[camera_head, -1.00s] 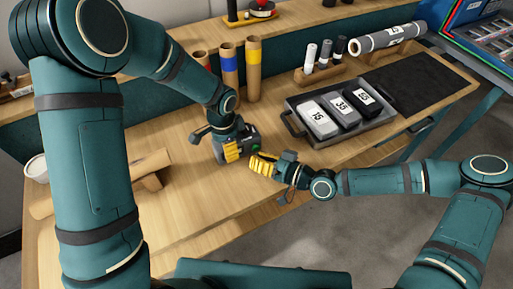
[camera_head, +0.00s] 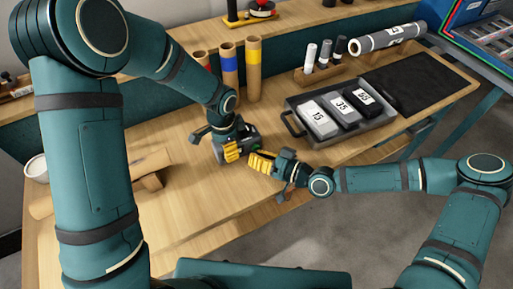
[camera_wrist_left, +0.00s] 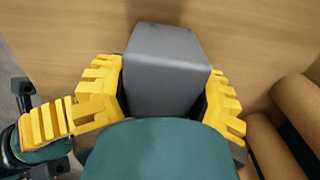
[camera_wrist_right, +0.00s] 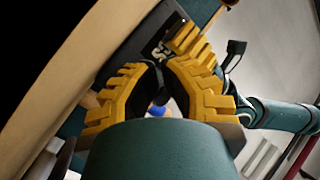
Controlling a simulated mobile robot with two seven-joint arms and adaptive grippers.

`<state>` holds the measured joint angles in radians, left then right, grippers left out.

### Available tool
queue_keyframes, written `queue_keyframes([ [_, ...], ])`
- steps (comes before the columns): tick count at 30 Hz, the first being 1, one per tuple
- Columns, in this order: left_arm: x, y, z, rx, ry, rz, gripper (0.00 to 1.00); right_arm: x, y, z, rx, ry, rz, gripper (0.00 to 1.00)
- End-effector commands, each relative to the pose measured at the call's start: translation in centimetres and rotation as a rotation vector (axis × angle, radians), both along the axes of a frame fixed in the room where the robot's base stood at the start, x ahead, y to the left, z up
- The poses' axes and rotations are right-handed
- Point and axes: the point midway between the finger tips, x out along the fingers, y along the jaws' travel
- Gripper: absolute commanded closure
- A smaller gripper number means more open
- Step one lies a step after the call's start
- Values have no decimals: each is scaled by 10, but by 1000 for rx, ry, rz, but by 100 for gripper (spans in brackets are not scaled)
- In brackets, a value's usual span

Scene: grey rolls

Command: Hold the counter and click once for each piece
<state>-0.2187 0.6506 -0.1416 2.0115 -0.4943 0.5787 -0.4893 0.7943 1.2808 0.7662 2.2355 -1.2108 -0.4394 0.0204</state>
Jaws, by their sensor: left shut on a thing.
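The counter (camera_head: 246,139) is a dark grey box with a small green spot, held just above the wooden table. My left gripper (camera_head: 233,151) is shut on it; in the left wrist view the grey box (camera_wrist_left: 165,70) sits between the yellow fingers. My right gripper (camera_head: 258,163) is beside the counter, at its right; its yellow fingers also show at the left of the left wrist view. In the right wrist view its fingertips (camera_wrist_right: 157,66) curve together with nothing clearly held. A dark surface with white characters (camera_wrist_right: 165,48) lies just beyond them. Contact with the counter cannot be told.
A grey tray (camera_head: 287,122) holds three blocks marked 15, 35 and 55. Brown tubes with coloured bands (camera_head: 253,75) stand behind the counter. A grey roll (camera_head: 388,39) lies by a dark mat (camera_head: 420,80). The table's front is bare.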

Motion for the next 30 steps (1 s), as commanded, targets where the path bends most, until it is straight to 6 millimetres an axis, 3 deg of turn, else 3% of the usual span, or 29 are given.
queue_keyframes([
  [30,0,0,0,0,-1,-1,84,12,7,3,6,-13,-4,100],
])
